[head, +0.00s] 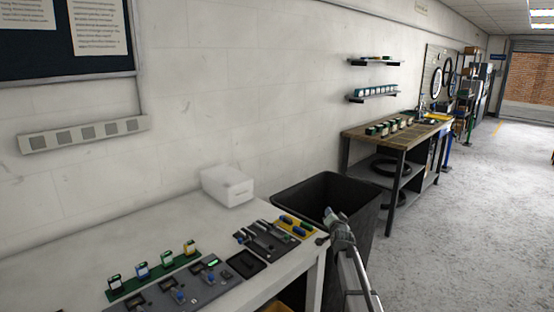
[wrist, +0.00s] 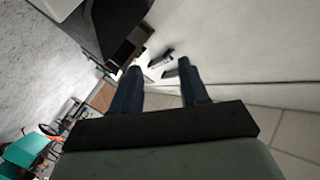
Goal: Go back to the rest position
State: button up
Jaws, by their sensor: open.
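My gripper (wrist: 159,72) is open in the wrist view, with its two dark blue fingers apart and nothing held between them. A pale surface with small dark items shows beyond the fingertips. In the head view my arm rises at the right end of the white bench (head: 120,248), beside the black bin. The fingers are too small to make out clearly there.
The bench holds a grey panel (head: 207,283), small upright blocks on a green strip (head: 153,276), a black tray (head: 246,264), a yellow tray (head: 303,232) and a white box (head: 228,186). A black bin (head: 352,192) and wooden workbench (head: 386,134) stand beyond. Floor at right is clear.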

jog(key=s+d+f+g, duration=0.2)
jog(key=s+f, duration=0.3)
jog(key=f, duration=0.4)
jog(key=s+d+f+g, duration=0.2)
jog(key=s+f, duration=0.3)
jog(key=f, duration=0.4)
jog(key=s+a+f+n+g, duration=0.3)
jog(key=s+f+g, duration=0.4)
jog(key=s+f, duration=1.45)
jog(key=s+a+f+n+g+y, duration=0.1)
jog(key=s+a+f+g, duration=0.3)
jog(key=s, duration=0.6)
jog(key=s+a+f+n+g, duration=0.15)
jog(key=s+f, duration=0.35)
jog(key=s, duration=0.6)
jog(key=s+a+n+g, duration=0.1)
jog(key=s+n+g, duration=0.2)
jog(key=s, duration=1.9)
jog(key=g, duration=0.3)
